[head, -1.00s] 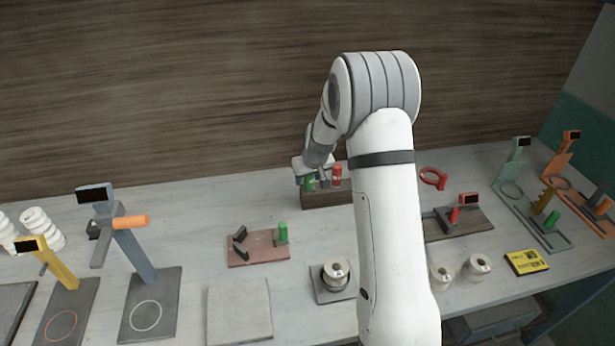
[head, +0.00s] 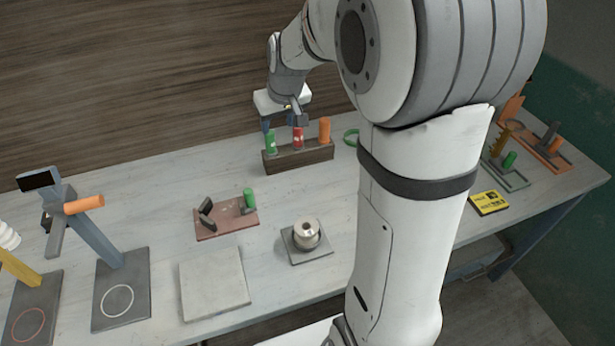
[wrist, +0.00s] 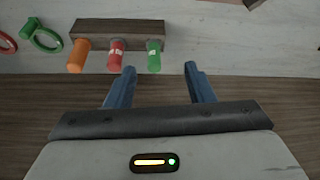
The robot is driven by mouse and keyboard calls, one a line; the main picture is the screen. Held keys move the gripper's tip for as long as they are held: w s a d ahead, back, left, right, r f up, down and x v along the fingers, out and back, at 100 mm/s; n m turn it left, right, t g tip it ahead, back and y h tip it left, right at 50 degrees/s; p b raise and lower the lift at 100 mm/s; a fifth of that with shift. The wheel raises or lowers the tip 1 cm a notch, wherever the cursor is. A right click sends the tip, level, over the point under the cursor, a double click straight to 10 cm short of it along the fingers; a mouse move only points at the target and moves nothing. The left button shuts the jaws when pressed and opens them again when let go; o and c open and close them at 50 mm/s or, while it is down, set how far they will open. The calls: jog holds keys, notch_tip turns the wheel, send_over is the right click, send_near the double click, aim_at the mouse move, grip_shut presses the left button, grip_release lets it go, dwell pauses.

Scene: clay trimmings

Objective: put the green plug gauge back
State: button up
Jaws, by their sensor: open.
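The green plug gauge (head: 270,143) stands upright in the left end of a dark wooden rack (head: 298,158). A red plug gauge (head: 298,138) and an orange one (head: 324,130) stand beside it in the same rack. My gripper (head: 284,123) is open near the tops of the green and red gauges. In the wrist view, the green gauge (wrist: 154,57) lies in line with the gap between my two blue fingers (wrist: 160,68), just beyond their tips. Nothing is held. The gauges' lower ends are hidden in the rack (wrist: 118,32).
A reddish fixture (head: 225,222) with a green cylinder (head: 250,198) stands in front of the rack. A spool on a grey plate (head: 306,240) and a pale slab (head: 214,283) are nearer. A green ring (head: 352,137) lies right of the rack. Table left of the rack is clear.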

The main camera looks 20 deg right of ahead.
jog(key=s+r+m+g, duration=0.1)
jog(key=s+r, duration=0.1)
jog(key=s, duration=2.3)
jog(key=shift+s+a+m+h, duration=0.15)
jog(key=shift+m+h, duration=0.25)
